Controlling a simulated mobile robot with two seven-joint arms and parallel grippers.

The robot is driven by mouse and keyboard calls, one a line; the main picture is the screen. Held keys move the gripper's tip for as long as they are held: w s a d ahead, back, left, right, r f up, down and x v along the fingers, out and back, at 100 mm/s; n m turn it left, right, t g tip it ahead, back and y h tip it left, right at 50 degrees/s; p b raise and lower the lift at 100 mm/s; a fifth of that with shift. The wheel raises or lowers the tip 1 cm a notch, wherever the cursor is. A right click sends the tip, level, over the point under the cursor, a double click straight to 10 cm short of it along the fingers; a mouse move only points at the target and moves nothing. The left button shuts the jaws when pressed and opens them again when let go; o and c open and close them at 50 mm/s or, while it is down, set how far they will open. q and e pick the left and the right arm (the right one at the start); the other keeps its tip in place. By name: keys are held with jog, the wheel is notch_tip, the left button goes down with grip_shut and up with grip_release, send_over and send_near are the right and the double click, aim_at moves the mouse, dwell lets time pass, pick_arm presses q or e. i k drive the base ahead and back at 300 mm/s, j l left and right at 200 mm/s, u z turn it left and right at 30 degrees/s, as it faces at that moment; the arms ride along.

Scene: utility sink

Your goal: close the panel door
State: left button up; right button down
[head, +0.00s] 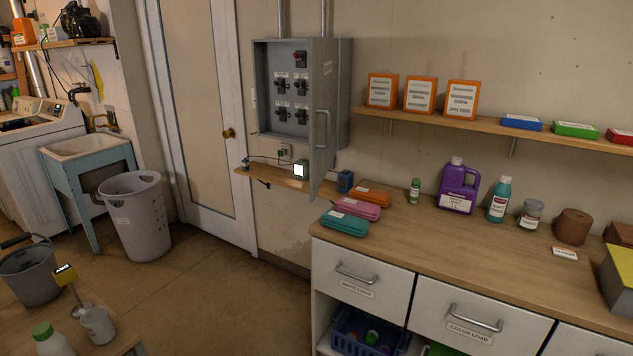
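A grey electrical panel (281,90) is fixed to the wall just right of the white door in the head view. Its switches and a red knob show inside. The panel door (323,125) is hinged on the panel's right side and stands open, swung out toward me. Neither of my grippers shows in this view.
A narrow shelf (262,181) below the panel holds a small lit device (299,170) with a cable. A wooden counter (400,245) with pouches and bottles stands at the right, close to the panel door's lower end. Open floor (200,290) lies in front of the white door.

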aim_at(323, 53)
jog(key=i+j, duration=0.25)
jog(key=i, duration=0.3)
jog(key=i+j+u, duration=0.15)
jog(key=i, duration=0.35)
